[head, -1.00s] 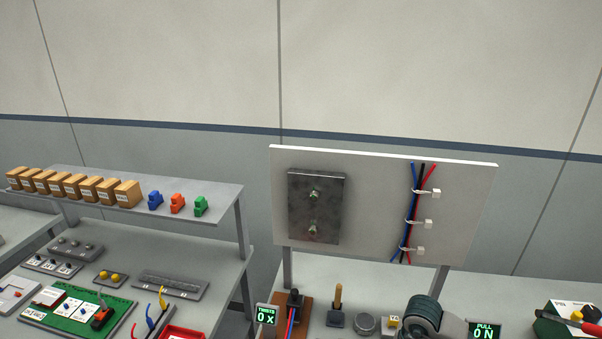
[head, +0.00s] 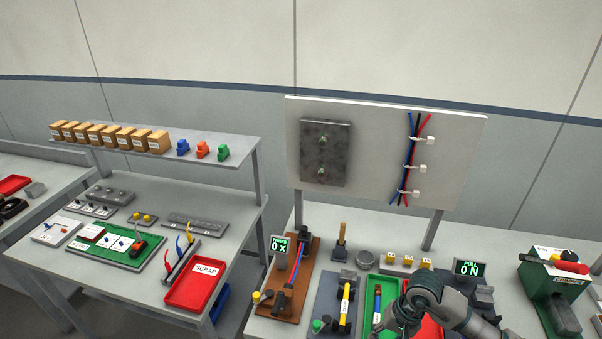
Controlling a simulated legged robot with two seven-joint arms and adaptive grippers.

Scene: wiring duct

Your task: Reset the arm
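My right gripper (head: 410,312) shows at the bottom right of the head view, its arm coming in from the lower right. It is over the front of the right bench, in front of a green tray (head: 364,300) and a red area. Its fingers are small and partly hidden by its own body, so I cannot tell whether it is open or shut, and I see nothing held in it. My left gripper is out of view. A white panel (head: 380,150) stands behind the bench, with a grey metal plate (head: 325,160) and blue, black and red wires (head: 411,165) held by clips.
The right bench carries a brown wire fixture (head: 297,285), a hammer (head: 345,300), a "0 N" display (head: 469,267) and a green tool stand (head: 556,285). The left bench holds a red SCRAP tray (head: 199,285), a green board (head: 112,245) and a shelf with boxes (head: 108,136).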

